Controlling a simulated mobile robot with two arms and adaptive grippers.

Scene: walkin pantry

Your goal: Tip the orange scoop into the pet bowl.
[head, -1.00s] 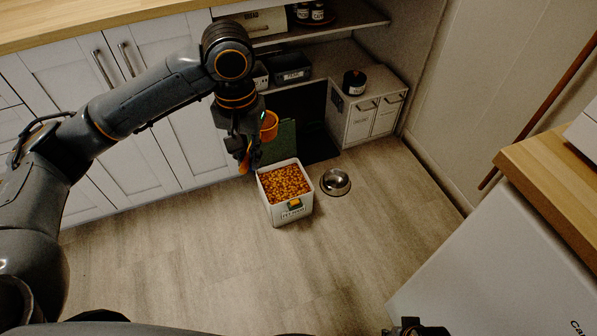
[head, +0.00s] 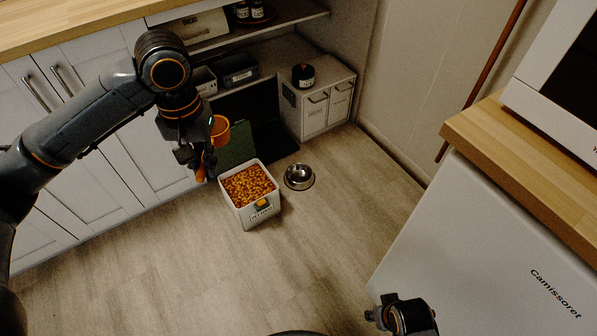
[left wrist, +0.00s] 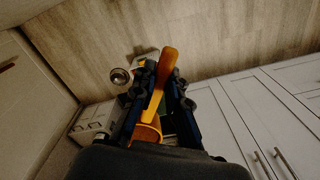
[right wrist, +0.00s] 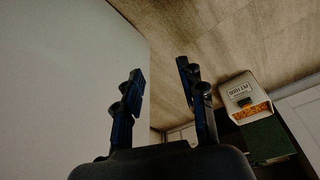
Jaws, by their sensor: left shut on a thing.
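The orange scoop (head: 220,130) is held by my left gripper (head: 200,165), above and behind the food bin's left side. In the left wrist view the scoop (left wrist: 160,85) lies between the shut fingers. I cannot tell what its cup holds. The metal pet bowl (head: 299,177) stands empty-looking on the floor, right of the bin; it also shows in the left wrist view (left wrist: 121,76). The white bin (head: 262,213) is full of orange-brown kibble (head: 248,185). My right gripper shows in the right wrist view (right wrist: 160,85), with its fingers apart and nothing between them.
A white drawer cabinet (head: 327,108) with a dark jar (head: 303,76) stands behind the bowl. A green board (head: 235,148) leans behind the bin. A white appliance (head: 480,250) under a wooden counter is at the right. The floor in front is clear.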

